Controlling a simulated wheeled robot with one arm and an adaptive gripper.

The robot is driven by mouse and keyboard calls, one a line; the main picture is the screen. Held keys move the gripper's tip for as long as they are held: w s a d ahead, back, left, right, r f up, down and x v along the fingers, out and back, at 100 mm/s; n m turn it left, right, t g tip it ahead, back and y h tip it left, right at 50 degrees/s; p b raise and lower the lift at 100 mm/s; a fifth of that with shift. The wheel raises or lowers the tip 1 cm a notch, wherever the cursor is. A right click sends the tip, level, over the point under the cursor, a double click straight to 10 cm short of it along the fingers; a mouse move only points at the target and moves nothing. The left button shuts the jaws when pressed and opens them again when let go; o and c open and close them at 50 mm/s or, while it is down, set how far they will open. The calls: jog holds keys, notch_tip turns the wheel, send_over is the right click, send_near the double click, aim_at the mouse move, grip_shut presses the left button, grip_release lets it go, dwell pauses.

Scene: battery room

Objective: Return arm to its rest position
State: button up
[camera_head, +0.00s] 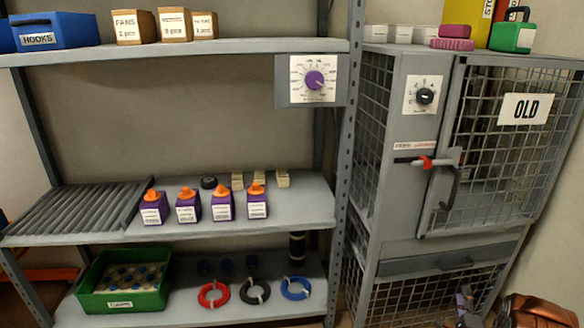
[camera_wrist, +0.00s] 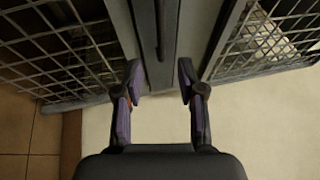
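My gripper (camera_wrist: 158,82) is open in the wrist view, its two purple-padded fingers apart with nothing between them. In the head view, part of what looks like my gripper (camera_head: 466,305) shows at the bottom right, low in front of the cage (camera_head: 400,235). The rest of the arm is mostly out of view.
Below are a green bin (camera_head: 122,303) and cable coils (camera_head: 254,291).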

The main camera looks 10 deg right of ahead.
jog(key=w+a+r+n+g+y+p, duration=0.1)
jog(key=w+a+r+n+g+p, duration=0.2)
jog(key=r, duration=0.4)
jog(key=w+r+n+g+y+p, duration=0.2)
jog(key=w+r+n+p, duration=0.25)
jog(key=r, duration=0.25)
jog(key=s+a+r+n+g+p, duration=0.3)
jog(key=a+r+n+g+p, duration=0.25)
jog(key=a+r+p, duration=0.8)
jog(key=s+a+r+n+g+y+p, duration=0.1)
jog(key=s+a+r+n+g+y, duration=0.1)
jog(key=s+a+r, duration=0.65)
jog(key=s+a+r+n+g+y+p, duration=0.25)
jog(key=s+a+r, duration=0.25)
jog(key=a+r, duration=0.5)
jog(key=s+a+r+n+g+y+p, duration=0.1)
jog(key=s+a+r+n+g+p, duration=0.1)
jog(key=s+a, duration=0.5)
jog(key=s+a+r+n+g+y+p, duration=0.1)
jog(key=s+a+r+n, duration=0.4)
jog(key=s, duration=0.8)
notch_tip(320, 180, up, 3)
jog(key=a+g+p, duration=0.1)
jog(key=a+p, duration=0.1)
jog(key=shift+s+a+f+p, duration=0.2)
jog(key=shift+s+a+p, duration=0.1)
jog(key=shift+s+a, duration=0.05)
